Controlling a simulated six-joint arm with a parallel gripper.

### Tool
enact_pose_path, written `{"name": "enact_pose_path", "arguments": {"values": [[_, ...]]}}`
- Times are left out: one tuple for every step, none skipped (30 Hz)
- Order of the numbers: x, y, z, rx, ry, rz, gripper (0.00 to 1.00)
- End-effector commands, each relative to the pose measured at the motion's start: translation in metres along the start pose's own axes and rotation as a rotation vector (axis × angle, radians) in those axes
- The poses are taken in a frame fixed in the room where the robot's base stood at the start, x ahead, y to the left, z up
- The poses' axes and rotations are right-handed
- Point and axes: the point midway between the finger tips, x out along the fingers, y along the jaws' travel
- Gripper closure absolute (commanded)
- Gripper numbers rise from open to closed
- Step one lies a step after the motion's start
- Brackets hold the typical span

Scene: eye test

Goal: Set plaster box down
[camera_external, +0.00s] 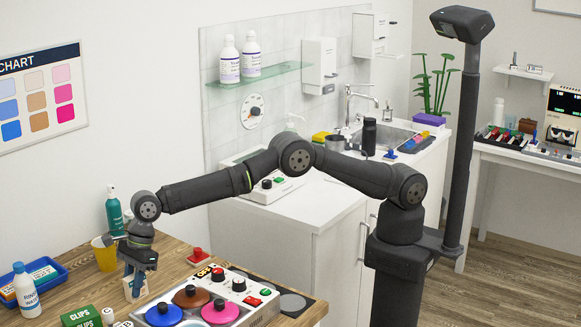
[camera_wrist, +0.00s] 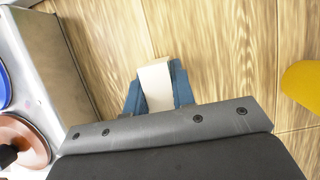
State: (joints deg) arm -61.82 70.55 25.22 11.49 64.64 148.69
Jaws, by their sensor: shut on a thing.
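The plaster box looks like a small pale cream box (camera_external: 135,288) at the lower left of the external view. It also shows as a cream block (camera_wrist: 156,84) in the wrist view. My gripper (camera_external: 138,274) points down, shut on the box, with its blue fingers on both sides of it. In the wrist view my gripper (camera_wrist: 157,88) hides the near part of the box. The box is upright, over or on the wooden table (camera_external: 170,258); I cannot tell whether its bottom touches the wood.
A device with coloured round lids (camera_external: 221,310) stands close on the right. A yellow cup (camera_external: 103,256) and a green bottle (camera_external: 114,215) are behind. A white bottle (camera_external: 26,291), a blue tray (camera_external: 58,272) and a green clips box (camera_external: 81,316) are left. Bare wood lies around the box.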

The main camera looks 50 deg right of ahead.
Motion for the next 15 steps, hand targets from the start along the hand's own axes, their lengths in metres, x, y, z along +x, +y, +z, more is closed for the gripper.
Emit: {"name": "enact_pose_path", "arguments": {"values": [[-0.0010,-0.0003,0.0006,0.000,-0.001,-0.001,0.98],[-0.0010,-0.0003,0.0006,0.000,-0.001,-0.001,0.98],[-0.0010,-0.0003,0.0005,0.000,-0.001,-0.001,0.98],[-0.0010,-0.0003,0.0004,0.000,-0.001,0.000,0.98],[-0.0009,-0.0003,0.0004,0.000,-0.001,0.000,0.98],[-0.0003,-0.0003,0.0001,0.000,0.000,0.000,0.98],[0.0004,-0.0002,-0.0003,0.000,0.000,0.000,0.98],[0.0013,-0.0002,-0.0007,0.000,0.000,0.000,0.98],[0.0019,-0.0002,-0.0009,0.000,0.000,0.000,0.75],[0.0015,-0.0003,-0.0007,0.000,-0.001,0.000,0.69],[0.0015,-0.0003,-0.0007,0.000,-0.001,0.000,0.63],[0.0015,-0.0003,-0.0007,0.000,-0.001,0.000,0.55],[0.0015,-0.0003,-0.0007,0.000,-0.001,0.000,0.55],[0.0015,-0.0003,-0.0007,0.000,-0.001,0.000,0.55],[0.0015,-0.0003,-0.0007,0.000,0.000,0.000,0.55]]}}
